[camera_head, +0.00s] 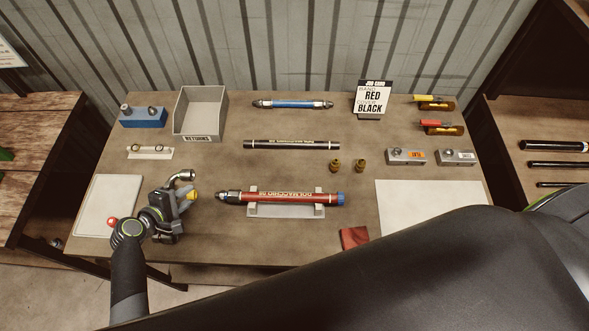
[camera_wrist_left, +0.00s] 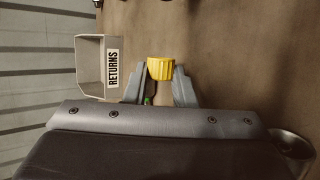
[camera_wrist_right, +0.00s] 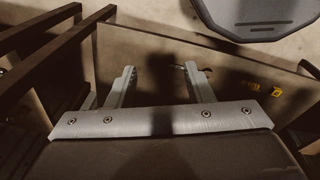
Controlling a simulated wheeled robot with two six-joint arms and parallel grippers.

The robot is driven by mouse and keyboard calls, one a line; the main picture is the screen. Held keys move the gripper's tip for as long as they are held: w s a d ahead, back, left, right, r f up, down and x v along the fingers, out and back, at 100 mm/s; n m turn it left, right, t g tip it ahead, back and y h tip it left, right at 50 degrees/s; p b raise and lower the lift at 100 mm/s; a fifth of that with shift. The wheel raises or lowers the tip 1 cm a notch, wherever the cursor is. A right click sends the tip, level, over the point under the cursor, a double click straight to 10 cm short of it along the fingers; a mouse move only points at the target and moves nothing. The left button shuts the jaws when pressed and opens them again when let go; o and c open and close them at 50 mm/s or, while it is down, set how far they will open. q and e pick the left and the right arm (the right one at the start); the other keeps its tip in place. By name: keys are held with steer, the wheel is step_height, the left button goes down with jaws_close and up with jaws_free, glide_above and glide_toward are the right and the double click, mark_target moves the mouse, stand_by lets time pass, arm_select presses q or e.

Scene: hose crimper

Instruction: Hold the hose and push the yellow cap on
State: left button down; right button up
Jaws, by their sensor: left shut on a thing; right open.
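A red hose (camera_head: 285,198) lies across a light cradle (camera_head: 285,211) at the front middle of the bench. Its left end has a metal fitting (camera_head: 229,197) and its right end a blue cap (camera_head: 340,198). My left gripper (camera_head: 189,196) is shut on the yellow cap (camera_head: 194,195) and holds it to the left of the metal fitting, apart from it. In the left wrist view the yellow cap (camera_wrist_left: 161,68) sits between the fingertips. My right gripper (camera_wrist_right: 160,80) is open and empty in its wrist view, away from the hose.
A grey RETURNS bin (camera_head: 201,113) and a blue block (camera_head: 142,117) stand at the back left. A blue hose (camera_head: 293,104), a black hose (camera_head: 291,145) and two brass fittings (camera_head: 347,165) lie behind the red hose. A job card (camera_head: 372,97) stands behind. My dark arm covers the lower right.

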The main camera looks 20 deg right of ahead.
steer(key=a+r+n+y, duration=0.3)
steer(key=a+r+n, duration=0.15)
steer(key=r, duration=0.75)
steer(key=w+a+r+n+g+y, duration=0.1)
steer(key=a+r+n+y, duration=0.3)
steer(key=r, duration=0.8)
steer(key=a+r+n+y, duration=0.25)
steer(key=a+r, duration=0.25)
steer(key=r, duration=0.7)
steer(key=n+t+h, duration=0.2)
steer(key=n+h, duration=0.1)
steer(key=h, duration=0.1)
glide_toward(293, 196)
steer(key=x, duration=0.9)
jaws_close()
